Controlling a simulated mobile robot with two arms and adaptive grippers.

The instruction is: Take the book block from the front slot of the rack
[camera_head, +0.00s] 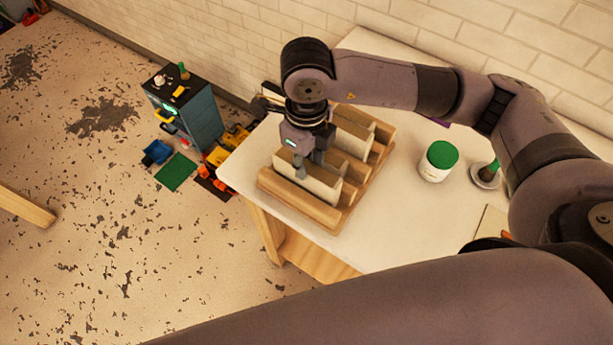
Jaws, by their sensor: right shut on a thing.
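The wooden rack (335,219) stands on the white table, with its slots running side by side. A pale book block (322,188) stands upright in the front slot, the one nearest the table's front-left corner. My right gripper (309,166) reaches down from above and is shut on the upper edge of this block. The block's lower edge sits down between the wooden bars, and the gripper hides part of its top. Another pale block (352,126) stands in a slot further back. My left gripper is not in view.
On the white table (390,231), a white jar with a green lid (438,161) stands right of the rack, with a small dish holding a brush (486,175) beyond it. A dark tool cabinet (190,112) stands on the floor left of the table. The brick wall runs close behind.

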